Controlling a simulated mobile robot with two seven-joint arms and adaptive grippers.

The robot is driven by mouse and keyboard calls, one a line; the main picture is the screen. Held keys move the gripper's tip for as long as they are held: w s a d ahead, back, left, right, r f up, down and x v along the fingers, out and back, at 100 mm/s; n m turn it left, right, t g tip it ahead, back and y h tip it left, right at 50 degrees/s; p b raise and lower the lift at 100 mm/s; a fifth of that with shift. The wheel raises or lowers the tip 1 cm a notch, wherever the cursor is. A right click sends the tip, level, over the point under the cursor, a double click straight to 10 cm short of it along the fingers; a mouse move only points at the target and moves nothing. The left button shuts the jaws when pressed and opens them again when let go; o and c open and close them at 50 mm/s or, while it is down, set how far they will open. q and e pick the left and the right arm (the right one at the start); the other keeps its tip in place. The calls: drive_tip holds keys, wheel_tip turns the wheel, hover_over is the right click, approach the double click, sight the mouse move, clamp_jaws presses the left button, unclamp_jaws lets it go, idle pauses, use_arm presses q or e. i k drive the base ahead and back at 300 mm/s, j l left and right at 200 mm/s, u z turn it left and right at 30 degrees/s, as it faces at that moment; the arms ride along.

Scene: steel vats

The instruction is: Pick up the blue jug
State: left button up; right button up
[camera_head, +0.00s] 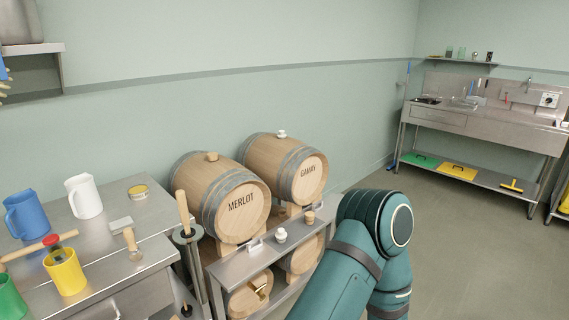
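The blue jug (26,215) stands upright on the steel table at the far left, its handle on the left side. A white jug (84,196) stands just to its right and a little behind. A red-headed tool (48,241) lies close in front of the blue jug. My teal arm comes in at the bottom, right of the middle, but no gripper shows on it. Neither my left nor my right gripper is in view, and nothing visible touches the blue jug.
A yellow jug (65,271) and a green jug (10,297) stand in front of the blue jug. A brush (131,240) and a round tin (138,192) share the table. Wine barrels (236,203) stand to the right. A steel sink bench (479,122) is at the back right; the floor before it is clear.

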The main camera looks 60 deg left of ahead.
sight(27, 215)
drive_tip(key=i+u, duration=0.15)
drive_tip(key=u, duration=0.25)
drive_tip(key=i+u, duration=0.1)
drive_tip(key=u, duration=0.35)
drive_tip(key=i+l+u, duration=0.15)
drive_tip(key=u, duration=1.9)
